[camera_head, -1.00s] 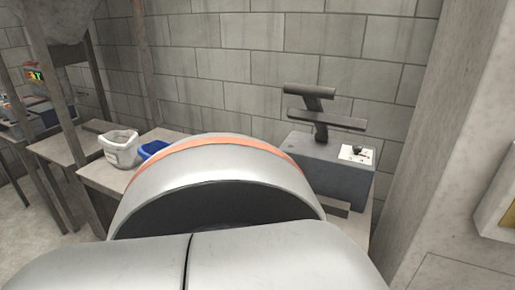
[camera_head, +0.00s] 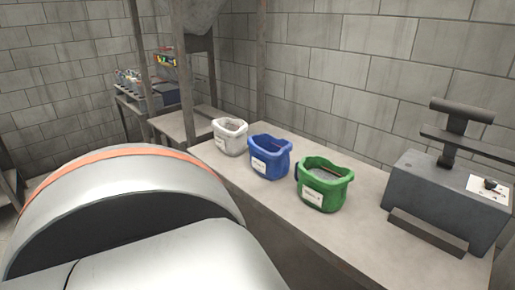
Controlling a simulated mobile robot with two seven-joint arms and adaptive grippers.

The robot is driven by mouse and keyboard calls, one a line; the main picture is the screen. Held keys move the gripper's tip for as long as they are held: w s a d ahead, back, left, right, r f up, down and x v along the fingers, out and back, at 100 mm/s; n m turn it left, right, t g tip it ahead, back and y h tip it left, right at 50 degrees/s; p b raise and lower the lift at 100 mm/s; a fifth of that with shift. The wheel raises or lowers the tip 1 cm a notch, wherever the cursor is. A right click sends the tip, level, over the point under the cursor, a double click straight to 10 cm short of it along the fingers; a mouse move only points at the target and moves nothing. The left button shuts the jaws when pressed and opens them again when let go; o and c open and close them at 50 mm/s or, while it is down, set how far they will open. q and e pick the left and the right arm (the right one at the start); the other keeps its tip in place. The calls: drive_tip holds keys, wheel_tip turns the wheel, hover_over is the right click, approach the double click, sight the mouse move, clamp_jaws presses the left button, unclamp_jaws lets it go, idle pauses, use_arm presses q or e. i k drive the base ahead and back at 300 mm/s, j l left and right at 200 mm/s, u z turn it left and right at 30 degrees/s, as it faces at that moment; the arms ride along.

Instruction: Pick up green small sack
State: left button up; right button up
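The green small sack (camera_head: 323,185) stands upright and open-topped on the table, with a white label on its front. Something greyish shows inside it, too small to tell. A blue sack (camera_head: 269,158) stands just left of it, and a white sack (camera_head: 230,137) stands further left. A large silver part of my own arm with an orange band fills the lower left of the view. Neither of my grippers is in view.
The grey table (camera_head: 342,238) has bare room in front of and around the green sack. A dark grey machine (camera_head: 438,203) stands on it at the right. Metal posts and shelves rise at the left, and a block wall (camera_head: 350,60) is behind.

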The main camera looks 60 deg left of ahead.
sight(323, 185)
drive_tip(key=u, duration=1.55)
